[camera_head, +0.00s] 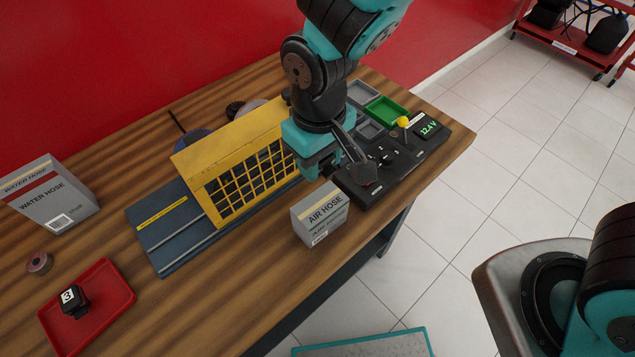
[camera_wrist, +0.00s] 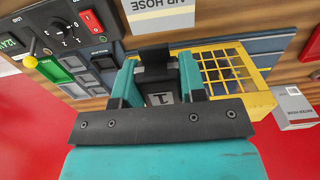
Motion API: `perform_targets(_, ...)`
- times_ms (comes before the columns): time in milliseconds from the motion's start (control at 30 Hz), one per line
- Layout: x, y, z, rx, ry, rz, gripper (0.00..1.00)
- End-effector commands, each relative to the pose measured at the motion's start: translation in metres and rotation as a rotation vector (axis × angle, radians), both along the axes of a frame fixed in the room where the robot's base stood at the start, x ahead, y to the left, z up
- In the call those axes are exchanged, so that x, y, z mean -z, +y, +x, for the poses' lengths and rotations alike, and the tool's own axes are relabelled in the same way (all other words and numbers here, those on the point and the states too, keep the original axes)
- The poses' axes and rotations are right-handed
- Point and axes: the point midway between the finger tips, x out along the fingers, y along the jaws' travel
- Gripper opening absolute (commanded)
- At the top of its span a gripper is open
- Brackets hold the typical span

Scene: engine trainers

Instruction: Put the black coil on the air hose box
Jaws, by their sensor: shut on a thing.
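My gripper (camera_wrist: 160,85) is shut on a black coil (camera_wrist: 158,72), a dark block with a pale marked label, seen between the fingers in the wrist view. In the head view my gripper (camera_head: 322,165) hangs above the table between the yellow cage and the black panel, and the coil is mostly hidden there. The air hose box (camera_head: 320,215), grey with a yellow band, stands upright at the table's front edge, just below my gripper in the picture. It also shows at the top of the wrist view (camera_wrist: 162,18). The coil appears apart from the box.
A yellow cage (camera_head: 240,165) stands on a blue base (camera_head: 165,230). The black control panel (camera_head: 410,155) lies to the right. A water hose box (camera_head: 52,195) and a red tray (camera_head: 105,325) with a black block marked 3 (camera_head: 73,301) are at the left.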

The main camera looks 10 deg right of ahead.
Motion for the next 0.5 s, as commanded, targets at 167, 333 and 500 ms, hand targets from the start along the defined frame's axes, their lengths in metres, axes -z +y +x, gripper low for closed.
perform_targets(167,0.035,0.001,0.0,-0.002,0.002,-0.002,0.1)
perform_targets(333,0.05,0.002,-0.001,-0.004,0.002,-0.001,0.1)
perform_targets(500,0.074,0.002,-0.001,-0.004,0.002,-0.002,0.1)
